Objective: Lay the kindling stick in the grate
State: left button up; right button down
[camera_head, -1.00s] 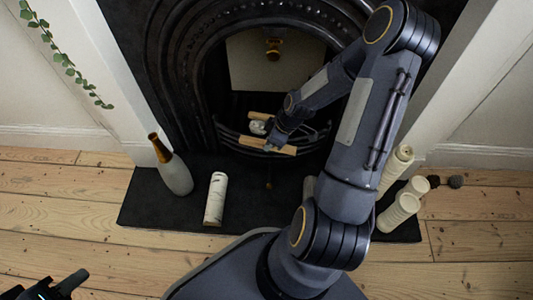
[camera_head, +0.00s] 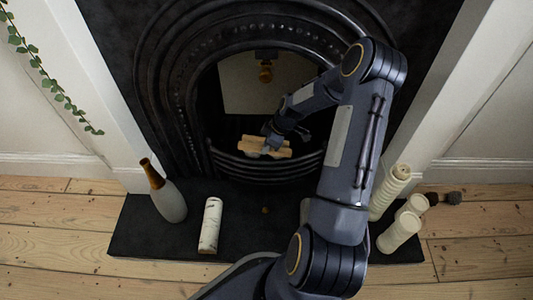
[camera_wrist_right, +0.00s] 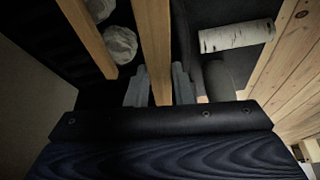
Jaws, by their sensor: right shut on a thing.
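The kindling stick (camera_wrist_right: 152,45) is a pale squared piece of wood between the fingers of my right gripper (camera_wrist_right: 158,88) in the right wrist view. In the head view the held stick (camera_head: 250,149) lies crosswise over the black barred grate (camera_head: 262,170), inside the arched fireplace. My right gripper (camera_head: 270,142) is shut on it there. A second pale stick (camera_wrist_right: 86,35) runs alongside in the wrist view, apart from the held one. Pale crumpled lumps (camera_wrist_right: 120,44) are near that second stick. I cannot tell whether the held stick touches the grate. My left gripper is out of view.
Dark pine-cone-like lumps (camera_head: 452,197) lie at right. Bare floorboards (camera_head: 60,235) are clear at left.

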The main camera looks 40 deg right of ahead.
jog(key=w+d, duration=0.5)
jog(key=w, duration=0.1)
jog(key=shift+f, duration=2.9)
jog(key=c, duration=1.2)
grip_release()
